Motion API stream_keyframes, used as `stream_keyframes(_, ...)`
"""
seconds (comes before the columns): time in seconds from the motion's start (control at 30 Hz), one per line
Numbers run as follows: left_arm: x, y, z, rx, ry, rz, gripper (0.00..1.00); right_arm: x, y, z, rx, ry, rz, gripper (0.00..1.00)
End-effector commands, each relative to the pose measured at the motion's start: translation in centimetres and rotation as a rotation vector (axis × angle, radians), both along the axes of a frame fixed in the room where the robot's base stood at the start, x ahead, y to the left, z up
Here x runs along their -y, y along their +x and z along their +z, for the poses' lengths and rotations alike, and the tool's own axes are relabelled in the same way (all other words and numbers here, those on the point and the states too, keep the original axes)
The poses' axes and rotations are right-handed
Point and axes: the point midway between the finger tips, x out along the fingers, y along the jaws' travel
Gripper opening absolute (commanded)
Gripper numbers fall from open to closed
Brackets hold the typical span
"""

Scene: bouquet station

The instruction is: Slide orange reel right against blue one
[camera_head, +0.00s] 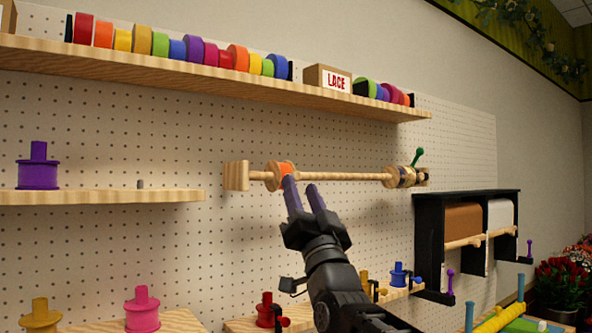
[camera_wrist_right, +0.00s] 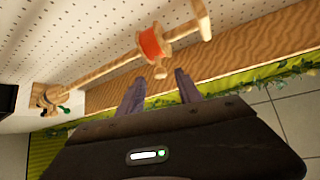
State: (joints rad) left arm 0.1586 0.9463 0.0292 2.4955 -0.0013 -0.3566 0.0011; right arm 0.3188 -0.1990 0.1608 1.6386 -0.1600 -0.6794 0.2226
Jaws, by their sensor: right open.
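The orange reel (camera_head: 286,169), orange ribbon between pale wooden flanges, sits on a horizontal wooden rod (camera_head: 340,176) near its left end. It also shows in the right wrist view (camera_wrist_right: 153,42), beyond the fingertips. The blue reel (camera_head: 403,176) is at the rod's right end, mostly wooden flange with a little dark blue showing. A long bare stretch of rod separates the reels. My right gripper (camera_head: 302,185) is open, its purple-grey fingers pointing up just below the orange reel. One fingertip overlaps the reel's lower edge in the head view; contact is unclear. My left gripper is not in view.
A green-knobbed peg (camera_head: 417,157) stands at the rod's right end; a wooden block (camera_head: 236,176) ends the left. A shelf of ribbon rolls (camera_head: 200,80) runs above. A black paper-roll rack (camera_head: 467,194) is at lower right. Pegboard lies behind.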

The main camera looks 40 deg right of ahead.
Motion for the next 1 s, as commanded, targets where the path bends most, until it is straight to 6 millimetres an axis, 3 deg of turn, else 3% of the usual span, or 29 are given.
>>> stream_keyframes(0.03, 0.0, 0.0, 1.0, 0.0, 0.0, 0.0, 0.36, 0.2, 0.7, 1.0, -0.001, 0.001, 0.0, 0.42)
stream_keyframes(0.23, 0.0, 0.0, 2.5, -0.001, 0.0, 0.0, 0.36, 0.8, 2.6, 2.9, 0.001, 0.001, 0.0, 0.42)
stream_keyframes(0.63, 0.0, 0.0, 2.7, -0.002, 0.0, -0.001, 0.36, 1.1, 3.3, 3.2, 0.0, 0.0, 0.0, 0.42)
stream_keyframes(1.0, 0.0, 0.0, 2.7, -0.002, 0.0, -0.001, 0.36, 1.1, 3.3, 3.2, 0.001, -0.001, 0.0, 0.11)
